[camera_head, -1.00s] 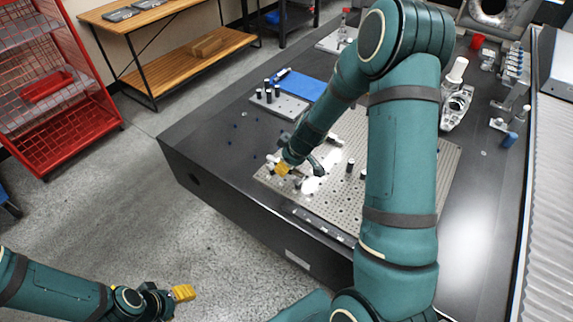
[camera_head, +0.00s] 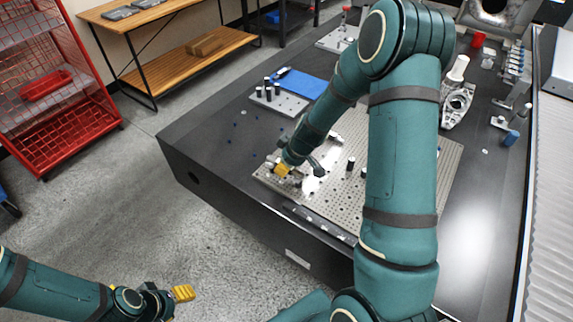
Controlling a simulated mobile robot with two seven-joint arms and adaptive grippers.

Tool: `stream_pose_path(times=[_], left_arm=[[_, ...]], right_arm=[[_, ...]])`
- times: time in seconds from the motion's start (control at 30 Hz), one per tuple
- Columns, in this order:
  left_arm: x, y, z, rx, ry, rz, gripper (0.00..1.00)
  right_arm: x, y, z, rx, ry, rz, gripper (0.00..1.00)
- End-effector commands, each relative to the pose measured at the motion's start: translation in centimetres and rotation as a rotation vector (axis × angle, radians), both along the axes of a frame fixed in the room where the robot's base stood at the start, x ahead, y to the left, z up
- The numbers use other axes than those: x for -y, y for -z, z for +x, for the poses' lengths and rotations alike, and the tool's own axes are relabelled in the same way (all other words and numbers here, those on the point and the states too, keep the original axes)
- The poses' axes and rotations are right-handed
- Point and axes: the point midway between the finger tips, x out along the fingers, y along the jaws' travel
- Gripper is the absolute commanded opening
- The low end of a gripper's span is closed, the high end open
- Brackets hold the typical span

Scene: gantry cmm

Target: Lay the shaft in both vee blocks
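My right gripper (camera_head: 283,169), with yellow fingertips, is over the left corner of the perforated metal plate (camera_head: 405,190) on the dark table. Small grey metal pieces (camera_head: 292,181) lie under and beside its fingertips; they are too small and too covered to tell shaft from vee blocks. Whether the fingers hold anything is hidden. My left gripper (camera_head: 183,293), also with yellow fingertips, hangs over the floor at the lower left, away from the table, with nothing visible in it. My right arm covers much of the plate.
Black posts (camera_head: 350,164) stand on the plate near the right gripper. A small plate with black cylinders (camera_head: 279,100) and a blue mat (camera_head: 300,84) lie behind. A white-topped grey casting (camera_head: 456,104) stands right of the arm.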

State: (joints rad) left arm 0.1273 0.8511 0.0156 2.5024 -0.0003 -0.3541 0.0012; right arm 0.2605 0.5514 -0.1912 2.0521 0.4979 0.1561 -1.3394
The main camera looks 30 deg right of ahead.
Motion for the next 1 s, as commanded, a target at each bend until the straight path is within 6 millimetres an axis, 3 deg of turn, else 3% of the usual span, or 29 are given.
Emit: stream_pose_path(times=[0.47, 0.5, 0.53, 0.83, 1.0], left_arm=[[0.0, 0.5, 0.0, 0.000, 0.000, 0.000, 0.53], [0.0, 0.5, 0.0, 0.000, 0.000, 0.000, 0.53], [0.0, 0.5, 0.0, 0.000, 0.000, 0.000, 0.53], [0.0, 0.5, 0.0, 0.000, 0.000, 0.000, 0.53], [0.0, 0.5, 0.0, 0.000, 0.000, 0.000, 0.53]], right_arm=[[0.0, 0.5, 0.1, 0.002, 0.000, 0.000, 0.00], [0.0, 0.5, 0.1, 0.002, 0.000, 0.000, 0.46], [0.0, 0.5, 0.1, 0.002, 0.000, 0.000, 0.57], [0.0, 0.5, 0.0, -0.001, 0.000, 0.000, 0.57], [0.1, -0.5, -0.4, 0.000, -0.001, 0.000, 0.57]])
